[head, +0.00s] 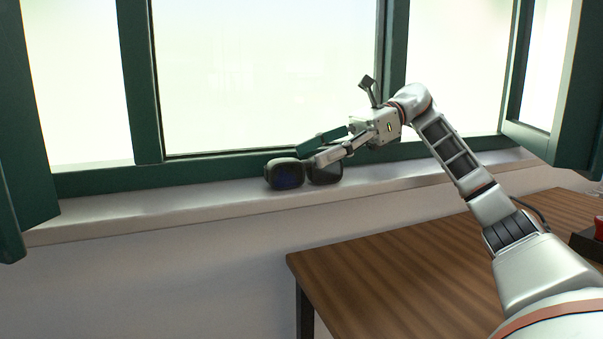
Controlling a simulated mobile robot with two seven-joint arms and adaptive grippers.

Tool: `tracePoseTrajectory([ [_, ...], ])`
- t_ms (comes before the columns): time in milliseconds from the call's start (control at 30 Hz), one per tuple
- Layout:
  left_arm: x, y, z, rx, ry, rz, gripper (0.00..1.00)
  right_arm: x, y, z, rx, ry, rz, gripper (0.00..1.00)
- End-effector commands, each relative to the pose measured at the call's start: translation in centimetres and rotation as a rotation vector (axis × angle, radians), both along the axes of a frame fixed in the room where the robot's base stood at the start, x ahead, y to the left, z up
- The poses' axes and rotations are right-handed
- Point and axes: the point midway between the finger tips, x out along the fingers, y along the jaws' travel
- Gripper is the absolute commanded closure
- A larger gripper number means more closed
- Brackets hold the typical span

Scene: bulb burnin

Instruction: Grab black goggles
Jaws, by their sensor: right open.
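The black goggles (285,174) rest on the white windowsill (150,218), in front of the green window frame, with their dark lenses facing me. My right gripper (312,152) reaches in from the right and is open at the goggles. One finger lies behind or above them and the other comes over their right part. I cannot tell whether the fingers touch the goggles. The right gripper's fingertips partly overlap the goggles in this view. My left gripper is not in view.
A brown wooden table (400,275) stands below the sill at the right, under my right arm. A dark object with a red part (598,228) sits at the right edge. Open green shutters flank the window. The sill left of the goggles is clear.

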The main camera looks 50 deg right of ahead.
Motion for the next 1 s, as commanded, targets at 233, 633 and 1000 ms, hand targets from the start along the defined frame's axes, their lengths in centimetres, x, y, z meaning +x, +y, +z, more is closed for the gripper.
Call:
tracePoseTrajectory([
  [233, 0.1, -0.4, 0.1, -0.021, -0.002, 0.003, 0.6, 1.4, 2.3, -1.4, 0.001, 0.004, 0.002, 0.41],
  [633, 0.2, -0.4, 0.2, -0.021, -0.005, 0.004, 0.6, 1.5, 2.4, -1.4, 0.0, 0.005, 0.0, 0.77],
  [1000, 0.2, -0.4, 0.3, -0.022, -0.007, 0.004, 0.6, 1.5, 2.4, -1.4, 0.0, 0.005, 0.0, 0.83],
])
